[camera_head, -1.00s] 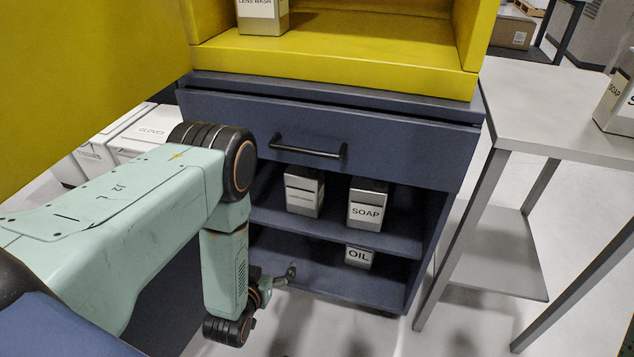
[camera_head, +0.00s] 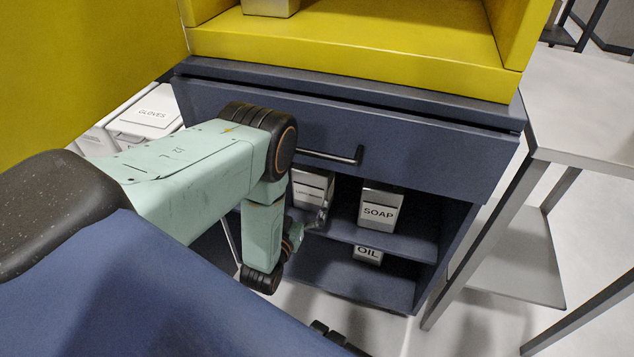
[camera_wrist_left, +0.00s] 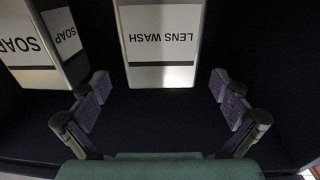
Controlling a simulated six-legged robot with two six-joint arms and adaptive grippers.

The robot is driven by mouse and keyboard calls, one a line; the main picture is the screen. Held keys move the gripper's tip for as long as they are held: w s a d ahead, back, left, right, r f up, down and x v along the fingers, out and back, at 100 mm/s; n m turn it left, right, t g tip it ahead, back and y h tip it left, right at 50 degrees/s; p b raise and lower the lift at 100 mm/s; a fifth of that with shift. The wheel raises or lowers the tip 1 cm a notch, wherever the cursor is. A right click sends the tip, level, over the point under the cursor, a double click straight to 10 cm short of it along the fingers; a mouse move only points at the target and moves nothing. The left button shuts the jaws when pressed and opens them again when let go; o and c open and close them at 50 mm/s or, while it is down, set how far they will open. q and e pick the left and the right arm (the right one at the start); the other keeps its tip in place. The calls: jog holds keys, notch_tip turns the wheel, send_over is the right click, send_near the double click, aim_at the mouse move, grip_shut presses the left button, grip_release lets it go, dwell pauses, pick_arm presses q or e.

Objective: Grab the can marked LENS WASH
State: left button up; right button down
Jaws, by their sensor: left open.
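A grey can (camera_head: 312,187) with a white label stands on the open shelf of the blue cabinet, left of the SOAP can (camera_head: 378,212). In the left wrist view its label reads LENS WASH (camera_wrist_left: 160,45), upside down, and the SOAP can (camera_wrist_left: 40,45) is beside it at left. My left gripper (camera_head: 318,220) is at the shelf front, partly hidden by its own arm. In the wrist view its fingers (camera_wrist_left: 163,103) are spread apart and empty, with the LENS WASH can ahead of the gap. Another can (camera_head: 270,6) on the yellow shelf is cut off by the picture edge.
An OIL can (camera_head: 367,255) is on the lower shelf. The drawer handle (camera_head: 330,157) sticks out above the opening. A yellow cabinet (camera_head: 360,55) is on top. A grey table (camera_head: 590,110) stands at right, a GLOVES box (camera_head: 150,112) at left.

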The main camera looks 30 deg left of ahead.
aim_at(309, 187)
pick_arm(q)
jog(key=b+x, duration=0.1)
jog(key=x, duration=0.1)
jog(key=b+x, duration=0.2)
jog(key=x, duration=0.1)
jog(key=shift+w+a+f, duration=0.1)
jog(key=shift+w+f, duration=0.15)
jog(key=shift+f, duration=0.05)
jog(key=shift+w, duration=0.4)
jog(key=shift+r, duration=0.1)
jog(key=shift+a, duration=0.1)
jog(key=c, duration=1.5)
jog(key=shift+o, duration=0.2)
jog(key=shift+w+r, duration=0.1)
